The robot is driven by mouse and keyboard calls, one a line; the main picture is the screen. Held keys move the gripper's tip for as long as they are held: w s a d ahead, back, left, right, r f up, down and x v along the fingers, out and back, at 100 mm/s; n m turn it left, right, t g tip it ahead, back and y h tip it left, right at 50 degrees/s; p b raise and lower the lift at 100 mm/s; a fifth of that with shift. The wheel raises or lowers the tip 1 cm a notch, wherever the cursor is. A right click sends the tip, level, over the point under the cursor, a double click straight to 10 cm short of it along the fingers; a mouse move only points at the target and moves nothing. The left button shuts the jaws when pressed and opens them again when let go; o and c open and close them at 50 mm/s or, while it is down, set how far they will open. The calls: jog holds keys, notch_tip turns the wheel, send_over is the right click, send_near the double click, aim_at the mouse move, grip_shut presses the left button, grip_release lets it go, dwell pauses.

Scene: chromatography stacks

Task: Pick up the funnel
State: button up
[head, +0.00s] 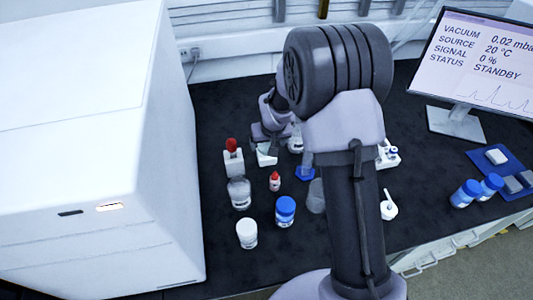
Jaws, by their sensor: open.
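I cannot single out the funnel with certainty. A small white piece (389,207) with a round body and a narrow stem stands right of my arm and may be it. My gripper (268,154) is at the far middle of the dark bench, left of my upper arm, and is open. Its fingertips are small and partly hidden, and I cannot tell whether they touch the white item near them. My arm hides part of the bench between the gripper and the white stemmed piece.
Near the gripper stand a red-topped item (232,157), a clear jar (239,193), a small red-capped bottle (275,181), a blue-capped jar (285,211) and a white-lidded jar (246,233). A large white instrument (90,150) bounds the left; a monitor (480,60) stands right.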

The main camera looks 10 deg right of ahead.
aim_at(266, 145)
jog(key=b+x, duration=0.1)
jog(key=x, duration=0.3)
jog(key=shift+a, duration=0.1)
jog(key=shift+r, duration=0.15)
